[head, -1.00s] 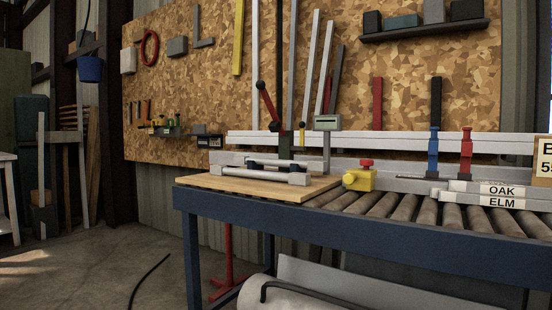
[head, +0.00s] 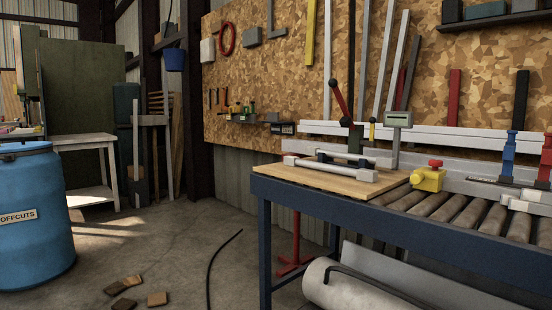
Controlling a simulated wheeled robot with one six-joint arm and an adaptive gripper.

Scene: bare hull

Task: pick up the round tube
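On the pale wooden board (head: 300,181) at the left end of the bench lie slim bar-like pieces. The front one is a light grey bar (head: 330,170) with blocky pale ends. Close behind it lies a bar with dark ends (head: 345,158). Either could be the round tube; at this size I cannot tell which is round. Behind them stands an upright stop with a grey box head (head: 398,119) and a lever with a red arm (head: 341,97). My gripper is not in view.
The blue-framed roller bench (head: 330,220) runs right, with a yellow block with a red knob (head: 428,178) on it. A white cylinder (head: 335,285) lies beneath. A blue drum (head: 35,215), wood scraps (head: 157,299) and a dark hose (head: 222,262) are on the otherwise open floor.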

